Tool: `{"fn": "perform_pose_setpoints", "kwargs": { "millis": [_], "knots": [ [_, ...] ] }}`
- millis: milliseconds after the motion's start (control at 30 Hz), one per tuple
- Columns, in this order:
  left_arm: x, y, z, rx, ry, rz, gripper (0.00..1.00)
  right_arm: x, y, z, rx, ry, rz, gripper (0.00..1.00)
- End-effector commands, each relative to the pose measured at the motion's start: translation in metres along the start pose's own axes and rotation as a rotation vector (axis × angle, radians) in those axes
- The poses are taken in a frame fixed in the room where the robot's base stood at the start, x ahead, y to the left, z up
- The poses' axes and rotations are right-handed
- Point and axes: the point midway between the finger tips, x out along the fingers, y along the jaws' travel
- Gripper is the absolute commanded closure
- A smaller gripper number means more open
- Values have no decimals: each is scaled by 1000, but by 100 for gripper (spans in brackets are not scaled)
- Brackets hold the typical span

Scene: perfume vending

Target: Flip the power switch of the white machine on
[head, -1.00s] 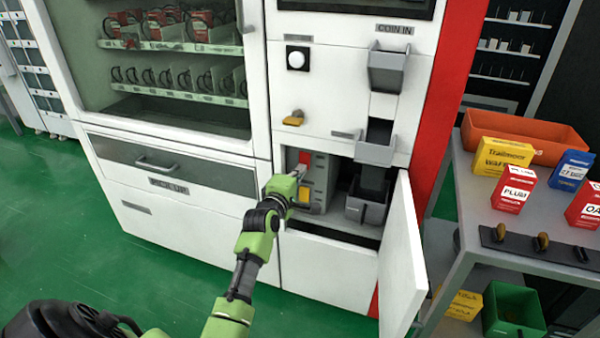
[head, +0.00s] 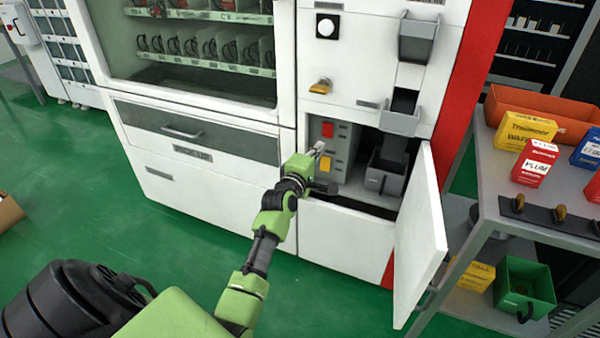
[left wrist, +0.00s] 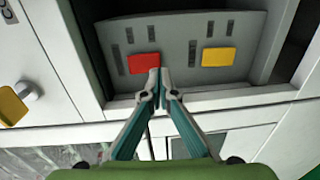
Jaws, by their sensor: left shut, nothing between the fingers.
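The white machine (head: 345,245) has its lower compartment open. Inside it is a grey panel (head: 341,133) with a red switch (head: 327,130) above a yellow one (head: 326,163). My left gripper (head: 319,148) is shut and empty in front of the panel, between the two switches in the head view. In the left wrist view its closed fingertips (left wrist: 160,78) overlap the lower right edge of the red switch (left wrist: 143,63); the yellow switch (left wrist: 218,56) is to the right. I cannot tell whether the tips touch the panel. My right gripper is not in view.
The compartment's white door (head: 428,240) stands open on the right. A grey bin (head: 385,180) sits inside, right of the panel. A yellow key-like knob (head: 320,86) sticks out above. A grey cart (head: 500,205) with boxes stands at the right.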

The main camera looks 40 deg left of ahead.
Motion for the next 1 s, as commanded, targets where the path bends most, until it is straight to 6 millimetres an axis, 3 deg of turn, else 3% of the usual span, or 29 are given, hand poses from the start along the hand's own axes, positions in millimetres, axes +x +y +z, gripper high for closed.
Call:
{"fn": "perform_pose_setpoints", "kwargs": {
  "millis": [500, 700, 1000],
  "knots": [
    [-85, -16, 0, 1, 0, -2, 100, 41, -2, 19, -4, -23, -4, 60],
    [-97, -18, 0, 1, 0, -1, 100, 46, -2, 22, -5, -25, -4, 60],
    [-98, -19, 0, 1, 0, 0, 100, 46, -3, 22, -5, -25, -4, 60]
  ]
}}
